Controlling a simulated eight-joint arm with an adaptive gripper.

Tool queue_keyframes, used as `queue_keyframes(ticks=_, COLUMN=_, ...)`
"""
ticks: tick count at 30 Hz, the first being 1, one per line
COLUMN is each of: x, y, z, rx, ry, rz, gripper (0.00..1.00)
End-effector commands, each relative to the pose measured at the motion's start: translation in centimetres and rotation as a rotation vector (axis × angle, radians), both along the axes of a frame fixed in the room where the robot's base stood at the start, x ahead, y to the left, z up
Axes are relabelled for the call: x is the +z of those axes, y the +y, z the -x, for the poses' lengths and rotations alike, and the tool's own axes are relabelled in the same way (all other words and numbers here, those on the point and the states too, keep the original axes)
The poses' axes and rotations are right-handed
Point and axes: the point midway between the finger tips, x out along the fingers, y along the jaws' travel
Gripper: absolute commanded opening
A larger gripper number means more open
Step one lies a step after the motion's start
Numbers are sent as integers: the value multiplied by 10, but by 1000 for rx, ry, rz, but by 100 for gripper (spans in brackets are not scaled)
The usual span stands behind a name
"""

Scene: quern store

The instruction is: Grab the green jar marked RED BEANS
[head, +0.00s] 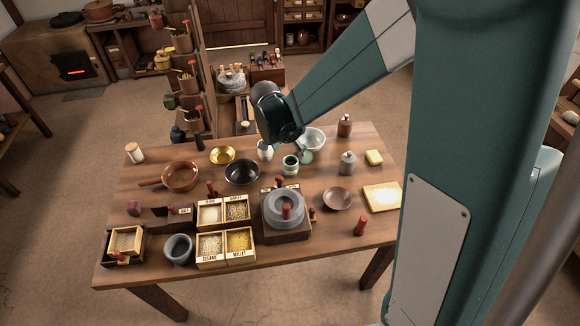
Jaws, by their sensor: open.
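A small green jar (290,165) stands upright on the wooden table, right of the black bowl and behind the stone quern. No RED BEANS marking is legible on it. A paler green round piece (306,157) shows just behind it to the right; I cannot tell what it is. My gripper (292,139) hangs from the dark wrist above the back middle of the table, over and slightly behind the green jar. It is open and mostly hidden by the wrist, with nothing visibly held.
A pale jar (265,151) and a white bowl (313,139) stand close around my gripper. The black bowl (242,172), stone quern (285,209), grey jar (347,163) and brown dish (337,199) surround the green jar. Grain boxes (224,262) fill the front.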

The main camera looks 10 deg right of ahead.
Motion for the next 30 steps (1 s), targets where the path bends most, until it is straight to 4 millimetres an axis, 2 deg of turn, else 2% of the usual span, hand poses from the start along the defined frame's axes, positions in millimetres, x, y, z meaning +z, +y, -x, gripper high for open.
queue_keyframes(ticks=3, x=-18, y=6, z=-9, rx=-32, ry=1, rz=6, gripper=55)
queue_keyframes(ticks=9, x=-37, y=12, z=-17, rx=-73, ry=0, rz=12, gripper=55)
queue_keyframes(ticks=25, x=-43, y=13, z=-19, rx=-85, ry=0, rz=14, gripper=55)
queue_keyframes(ticks=30, x=-53, y=10, z=-21, rx=-85, ry=0, rz=14, gripper=55)
